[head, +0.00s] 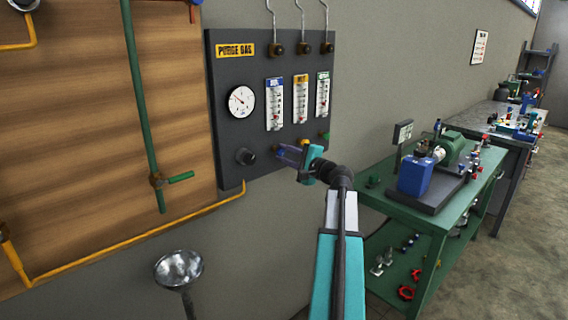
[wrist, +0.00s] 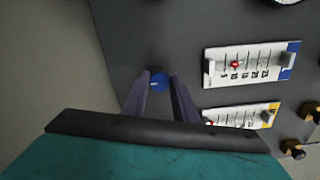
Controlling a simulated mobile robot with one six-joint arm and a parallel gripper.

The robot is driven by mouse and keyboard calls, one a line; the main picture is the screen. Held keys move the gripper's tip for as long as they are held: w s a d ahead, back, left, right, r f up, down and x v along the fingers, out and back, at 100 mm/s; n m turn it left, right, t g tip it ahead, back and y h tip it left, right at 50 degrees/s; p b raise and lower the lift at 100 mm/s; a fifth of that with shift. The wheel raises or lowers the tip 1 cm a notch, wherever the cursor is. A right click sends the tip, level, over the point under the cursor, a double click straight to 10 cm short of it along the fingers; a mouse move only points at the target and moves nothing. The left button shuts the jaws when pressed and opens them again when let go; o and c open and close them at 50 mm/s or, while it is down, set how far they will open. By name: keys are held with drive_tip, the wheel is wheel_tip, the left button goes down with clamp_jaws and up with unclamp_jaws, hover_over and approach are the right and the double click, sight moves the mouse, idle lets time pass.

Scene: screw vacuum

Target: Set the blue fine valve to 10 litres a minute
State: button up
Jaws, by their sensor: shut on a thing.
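The blue fine valve (wrist: 158,83) is a small round blue knob with a pale mark, low on the dark purge gas panel (head: 226,75). My gripper (wrist: 159,77) is shut on it, one finger on each side. In the head view my gripper (head: 281,150) hides the knob. The blue-labelled flow meter (head: 274,104) stands above it. It lies sideways in the wrist view (wrist: 250,62), with a red float (wrist: 235,64) in the lower half of the scale. The scale figures are too small to read surely.
A yellow-labelled meter (head: 300,99) and a green-labelled meter (head: 322,94) stand beside it. A round gauge (head: 241,101) and a dark knob (head: 246,156) are to the left. A green bench (head: 447,212) with a pump stands at right.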

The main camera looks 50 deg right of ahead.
drive_tip(key=shift+f+n+b, duration=0.3)
drive_tip(key=shift+n+b, duration=1.1)
drive_tip(key=shift+b, duration=0.8)
drive_tip(key=n+b, duration=0.2)
drive_tip(key=b, duration=0.1)
drive_tip(key=shift+r, duration=0.2)
drive_tip(key=o, duration=1)
drive_tip(key=shift+r, duration=0.1)
drive_tip(key=shift+o, duration=0.2)
drive_tip(key=s+a, duration=0.1)
drive_tip(key=s, duration=1.3)
drive_tip(key=shift+b, duration=0.45)
drive_tip(key=shift+w, duration=0.1)
